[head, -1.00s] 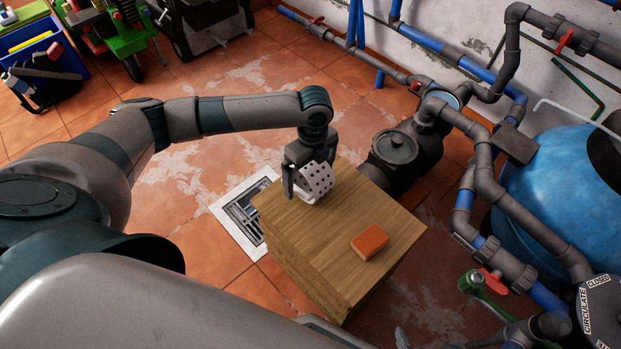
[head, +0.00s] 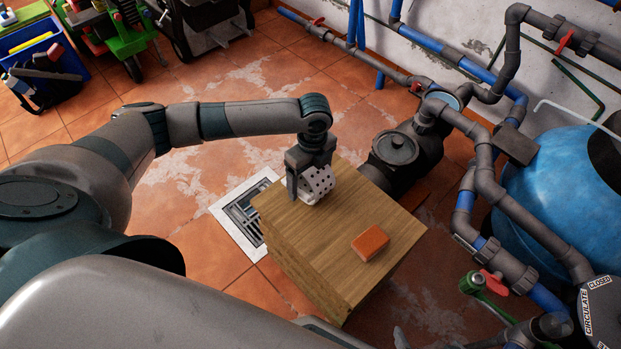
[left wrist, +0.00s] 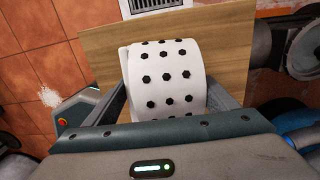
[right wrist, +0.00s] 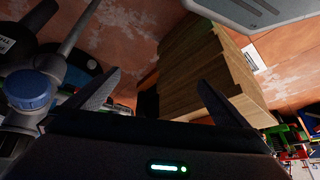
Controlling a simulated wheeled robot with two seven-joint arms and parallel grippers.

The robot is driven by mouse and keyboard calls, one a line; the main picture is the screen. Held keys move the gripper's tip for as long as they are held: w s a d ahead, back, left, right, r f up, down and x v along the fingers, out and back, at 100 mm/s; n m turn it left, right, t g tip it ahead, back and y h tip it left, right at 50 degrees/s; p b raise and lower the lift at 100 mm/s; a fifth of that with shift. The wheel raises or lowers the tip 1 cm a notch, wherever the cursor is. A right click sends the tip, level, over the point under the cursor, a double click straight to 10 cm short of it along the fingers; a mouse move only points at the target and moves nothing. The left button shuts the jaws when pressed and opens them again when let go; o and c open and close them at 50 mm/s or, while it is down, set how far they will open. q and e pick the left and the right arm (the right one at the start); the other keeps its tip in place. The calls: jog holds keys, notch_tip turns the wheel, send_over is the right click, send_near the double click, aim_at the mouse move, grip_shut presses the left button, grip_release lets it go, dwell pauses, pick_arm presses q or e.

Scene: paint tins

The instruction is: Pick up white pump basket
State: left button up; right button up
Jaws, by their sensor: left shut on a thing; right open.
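The white pump basket (head: 317,183) is a white cup-like piece with black holes, at the far left part of the wooden box top (head: 345,222). My left gripper (head: 308,190) is shut on the basket, with a finger on each side of it. In the left wrist view the basket (left wrist: 166,80) fills the space between the fingers, above the wood. I cannot tell whether the basket still touches the wood. My right gripper (right wrist: 155,85) is open and empty, with the side of the wooden box beyond it in the right wrist view.
An orange sponge-like block (head: 370,243) lies on the wooden top. A dark pump with a round lid (head: 395,148) stands just behind the box. Grey and blue pipes and a blue tank (head: 560,185) crowd the right. A floor drain (head: 245,215) lies left of the box.

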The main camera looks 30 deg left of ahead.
aim_at(309, 171)
pick_arm(q)
jog(key=shift+r, duration=0.5)
notch_tip(309, 171, up, 4)
jog(key=shift+f+p, duration=0.25)
jog(key=shift+p, duration=0.2)
jog(key=s+d+r, duration=0.1)
jog(key=d+r, duration=0.2)
jog(key=d, duration=0.2)
jog(key=s+d+r+p, duration=0.1)
jog(key=s+d+r, duration=0.1)
jog(key=d, duration=0.4)
jog(key=shift+s+r, duration=0.15)
jog(key=shift+r, duration=0.65)
pick_arm(e)
jog(key=s+d+g, duration=0.1)
jog(key=d+h, duration=0.1)
jog(key=d, duration=0.1)
jog(key=shift+s+g, duration=0.4)
pick_arm(q)
jog(key=shift+d, duration=0.1)
pick_arm(e)
jog(key=shift+s, duration=0.15)
